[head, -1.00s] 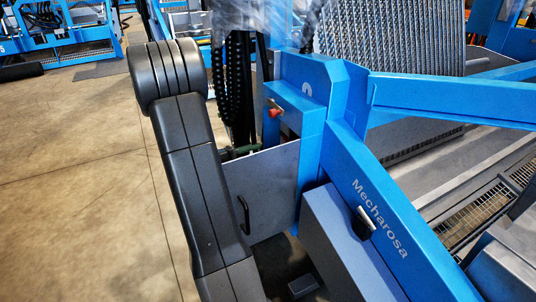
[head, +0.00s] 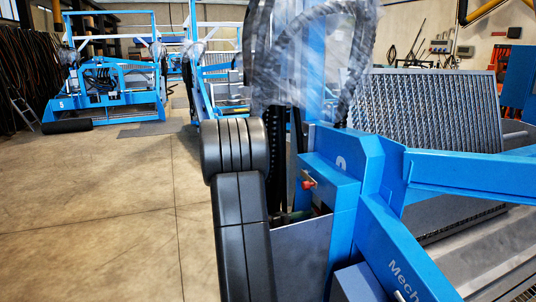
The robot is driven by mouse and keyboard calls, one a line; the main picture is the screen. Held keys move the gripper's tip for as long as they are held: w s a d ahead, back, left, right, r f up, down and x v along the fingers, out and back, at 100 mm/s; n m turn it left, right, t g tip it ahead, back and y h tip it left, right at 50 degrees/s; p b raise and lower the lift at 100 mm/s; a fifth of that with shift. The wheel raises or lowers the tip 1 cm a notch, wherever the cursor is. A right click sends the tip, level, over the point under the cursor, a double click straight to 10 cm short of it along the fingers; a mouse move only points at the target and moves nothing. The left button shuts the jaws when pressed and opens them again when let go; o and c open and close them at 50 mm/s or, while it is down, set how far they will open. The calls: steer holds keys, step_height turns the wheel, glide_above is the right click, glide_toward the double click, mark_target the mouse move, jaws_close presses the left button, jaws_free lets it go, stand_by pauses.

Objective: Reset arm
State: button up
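My dark grey arm (head: 240,190) shows in the head view, rising from the bottom edge left of centre to a thick rounded joint. My gripper is not in the frame, so its state is hidden. The blue machine (head: 365,165) stands just right of my arm, with a red knob (head: 308,184) on its upright box. I cannot tell whether my arm touches the grey panel (head: 303,255) beside it.
A blue beam (head: 470,172) reaches out to the right. A ribbed sieve panel (head: 430,110) stands behind it. Another blue machine (head: 112,82) is at the far left, with a black roller (head: 67,126) on the floor. The concrete floor (head: 90,220) at left is open.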

steer(key=b+x, duration=0.1)
steer(key=x, duration=0.5)
steer(key=shift+w+d, duration=0.1)
steer(key=shift+d, duration=0.2)
steer(key=shift+a, duration=0.1)
steer(key=p+v, duration=0.3)
steer(key=v, duration=1.1)
steer(key=b+x, duration=0.3)
steer(key=x, duration=1.1)
steer(key=shift+f, duration=0.1)
steer(key=shift+r+n+p, duration=0.3)
steer(key=shift+r+p, duration=0.05)
steer(key=shift+p, duration=0.35)
steer(key=n+p, duration=0.4)
steer(key=p, duration=0.1)
steer(key=n+p, duration=0.5)
steer(key=p, duration=0.1)
steer(key=shift+r+p, duration=0.1)
steer(key=shift+p, duration=0.3)
steer(key=n+p, duration=0.3)
steer(key=shift+w+f, duration=0.1)
steer(key=shift+f, duration=0.1)
